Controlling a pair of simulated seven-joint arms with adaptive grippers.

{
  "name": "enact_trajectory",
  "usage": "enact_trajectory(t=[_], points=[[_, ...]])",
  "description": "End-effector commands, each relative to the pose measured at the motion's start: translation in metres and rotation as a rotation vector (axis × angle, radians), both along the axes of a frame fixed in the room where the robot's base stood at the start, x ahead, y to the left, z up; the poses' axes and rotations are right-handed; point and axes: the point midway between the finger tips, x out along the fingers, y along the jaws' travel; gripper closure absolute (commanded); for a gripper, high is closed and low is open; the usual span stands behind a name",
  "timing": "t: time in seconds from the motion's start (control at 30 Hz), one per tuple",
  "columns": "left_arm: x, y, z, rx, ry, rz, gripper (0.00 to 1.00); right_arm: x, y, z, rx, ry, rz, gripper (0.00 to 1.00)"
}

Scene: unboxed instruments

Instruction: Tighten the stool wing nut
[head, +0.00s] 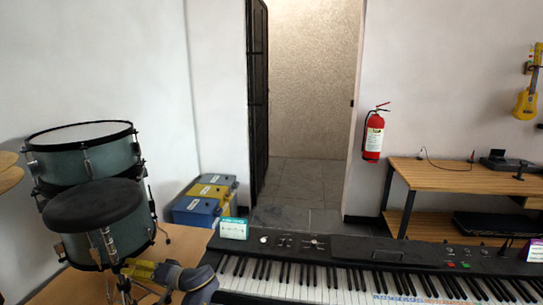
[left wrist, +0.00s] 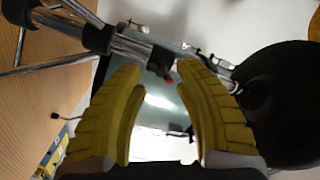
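The stool's round black seat (head: 92,206) is at the left in the head view, in front of a drum. Its seat also shows at the right in the left wrist view (left wrist: 285,95). My left gripper (head: 124,268) has yellow fingers and is beside the stool's metal post, below the seat. In the left wrist view the left gripper's fingers (left wrist: 160,68) are apart. A dark piece with a red tip (left wrist: 162,64) on the chrome post shows between and beyond the fingertips. I cannot tell whether it is the wing nut or whether a finger touches it. My right gripper is not in view.
A teal drum (head: 85,155) stands close behind the seat. A digital piano (head: 370,262) fills the lower right, near my left arm. Blue and yellow boxes (head: 205,200) stand by the wall. Metal legs (left wrist: 60,62) cross the upper left of the left wrist view.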

Motion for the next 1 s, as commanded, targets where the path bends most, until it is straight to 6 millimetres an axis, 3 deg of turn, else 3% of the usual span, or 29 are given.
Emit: enact_trajectory(t=[0.47, 1.0], points=[[0.0, -0.001, 0.0, 0.0, -0.001, 0.0, 0.66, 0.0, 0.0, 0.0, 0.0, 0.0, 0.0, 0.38], [-0.007, -0.042, -0.001, -0.002, 0.0, -0.001, 0.66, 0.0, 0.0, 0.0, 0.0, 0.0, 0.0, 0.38]])
